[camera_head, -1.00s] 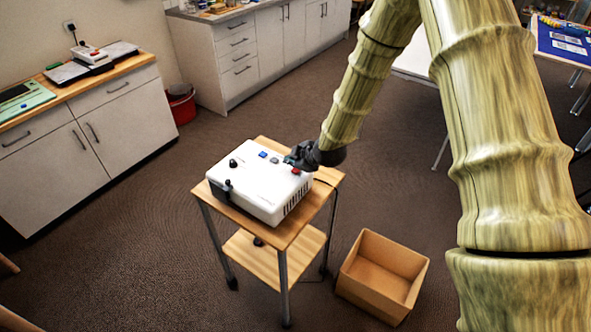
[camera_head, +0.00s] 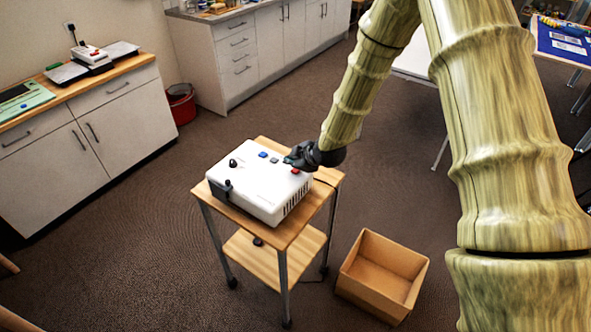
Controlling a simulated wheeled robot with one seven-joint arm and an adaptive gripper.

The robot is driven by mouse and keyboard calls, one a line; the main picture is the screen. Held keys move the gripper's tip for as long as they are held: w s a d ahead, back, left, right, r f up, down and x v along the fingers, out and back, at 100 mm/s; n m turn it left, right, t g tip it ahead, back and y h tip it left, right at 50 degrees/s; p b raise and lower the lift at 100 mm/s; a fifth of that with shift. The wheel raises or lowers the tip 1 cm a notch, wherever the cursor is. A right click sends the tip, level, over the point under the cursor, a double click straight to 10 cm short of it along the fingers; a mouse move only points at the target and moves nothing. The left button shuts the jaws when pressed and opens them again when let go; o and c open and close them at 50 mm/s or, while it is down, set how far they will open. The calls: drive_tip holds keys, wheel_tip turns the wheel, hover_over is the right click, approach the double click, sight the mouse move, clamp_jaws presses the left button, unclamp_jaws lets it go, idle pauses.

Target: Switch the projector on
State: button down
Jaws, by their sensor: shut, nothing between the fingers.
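The white projector (camera_head: 262,197) sits on the wooden top of a small trolley (camera_head: 297,234). Its top carries a black knob (camera_head: 233,163), a blue button (camera_head: 263,155), a grey button (camera_head: 274,160) and a red button (camera_head: 295,171), with a black lens-like part (camera_head: 228,184) at its front left. My gripper (camera_head: 291,160) is shut and empty. It reaches in from the right over the projector's back right top, close to the grey and red buttons. I cannot tell whether the fingertips touch the top or a button.
An open cardboard box (camera_head: 382,277) stands on the floor right of the trolley. A red bin (camera_head: 181,103) is by the cabinets. A counter (camera_head: 100,86) at left holds a device with a red button (camera_head: 91,54). The floor around the trolley's left is clear.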

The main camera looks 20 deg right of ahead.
sight(293, 171)
drive_tip(key=shift+f, duration=0.4)
drive_tip(key=shift+f+b, duration=0.25)
drive_tip(key=shift+b, duration=0.2)
idle(0.4)
drive_tip(key=shift+r+p, duration=0.35)
drive_tip(key=shift+r, duration=0.4)
drive_tip(key=shift+r+p, duration=1.6)
drive_tip(key=shift+r, duration=1.35)
